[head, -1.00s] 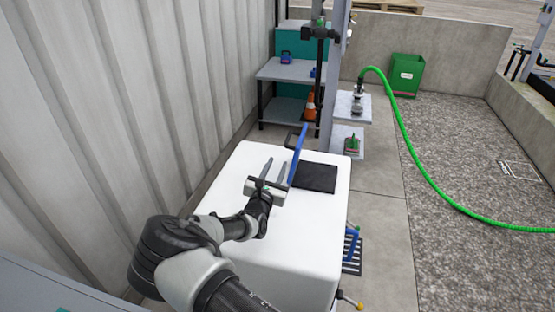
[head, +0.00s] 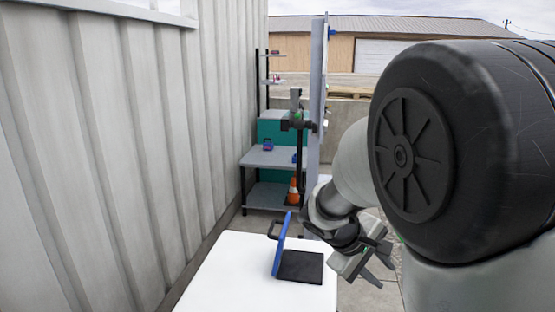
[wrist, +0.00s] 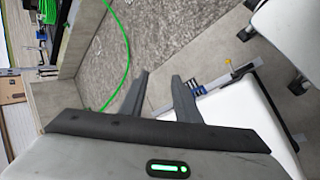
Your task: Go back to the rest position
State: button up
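A corrugated wall (head: 90,150) runs along the left.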

jog(key=s+a+r+m+t+y, duration=0.1)
jog(key=s+a+r+m+y, duration=0.3)
jog(key=s, duration=0.6)
jog(key=s+a+r+m+t+y, duration=0.25)
jog(key=s+a+r, duration=0.3)
jog(key=s, duration=0.35)
notch_tip(320, 180, up, 17)
jog(key=p, duration=1.6)
jog(key=shift+s+d+f+g+y+p, duration=0.15)
jog(key=shift+d+g+y+p, duration=0.15)
jog(key=shift+d+g+y, duration=0.15)
